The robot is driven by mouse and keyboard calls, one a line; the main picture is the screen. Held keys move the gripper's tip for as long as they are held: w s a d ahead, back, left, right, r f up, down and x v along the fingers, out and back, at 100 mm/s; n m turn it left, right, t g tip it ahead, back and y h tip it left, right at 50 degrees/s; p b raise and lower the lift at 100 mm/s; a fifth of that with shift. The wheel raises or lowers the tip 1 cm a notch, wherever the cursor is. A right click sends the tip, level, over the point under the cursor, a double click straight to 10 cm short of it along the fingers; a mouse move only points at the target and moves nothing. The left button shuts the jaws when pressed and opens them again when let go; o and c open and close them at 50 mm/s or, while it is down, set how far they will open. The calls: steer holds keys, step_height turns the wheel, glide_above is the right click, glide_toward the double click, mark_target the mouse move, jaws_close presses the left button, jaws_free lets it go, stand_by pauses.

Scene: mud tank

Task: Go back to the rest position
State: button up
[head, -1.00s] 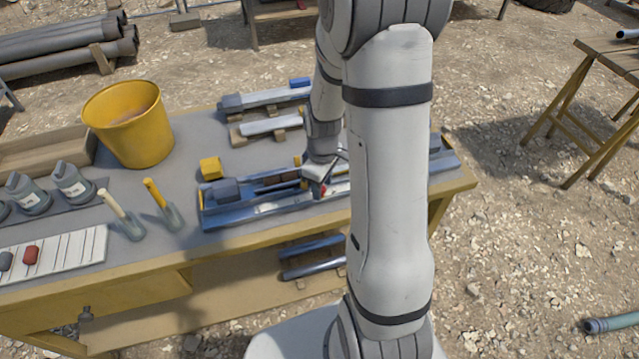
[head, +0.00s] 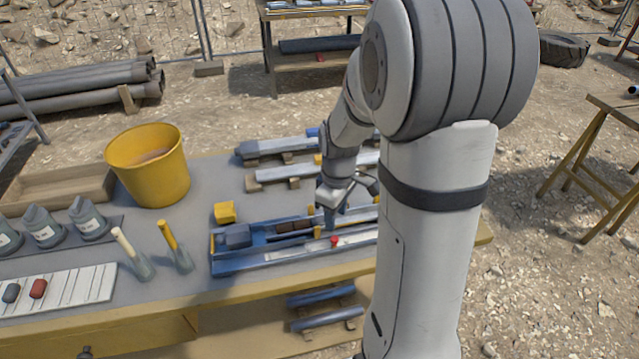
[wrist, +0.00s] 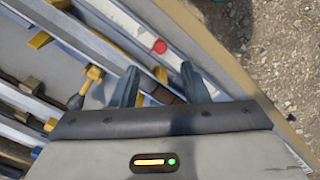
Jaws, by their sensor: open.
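My gripper (head: 345,208) hangs above the right part of the blue tray-like rig (head: 222,268) on the workbench. In the wrist view my gripper (wrist: 158,88) shows two dark fingers spread apart with nothing held between them. A red round knob (head: 335,241) sits on the pale rail of the rig, just below and left of the fingers in the head view. The red knob also shows in the wrist view (wrist: 159,46), beyond the fingertips. My arm hides the right end of the rig in the head view.
Pale bars on wooden blocks (head: 300,173) lie behind the rig. A trestle table (head: 590,170) stands at right, with open gravel between.

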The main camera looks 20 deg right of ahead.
steer(key=s+a+r+m+t, duration=0.1)
steer(key=s+a+r+m, duration=0.2)
steer(key=s+r, duration=0.3)
steer(key=s+a+r+m+t, duration=0.2)
steer(key=s+r+m, duration=0.3)
steer(key=s, duration=0.3)
steer(key=shift+a+r, duration=0.65)
steer(key=shift+r, duration=0.15)
stand_by(1.5)
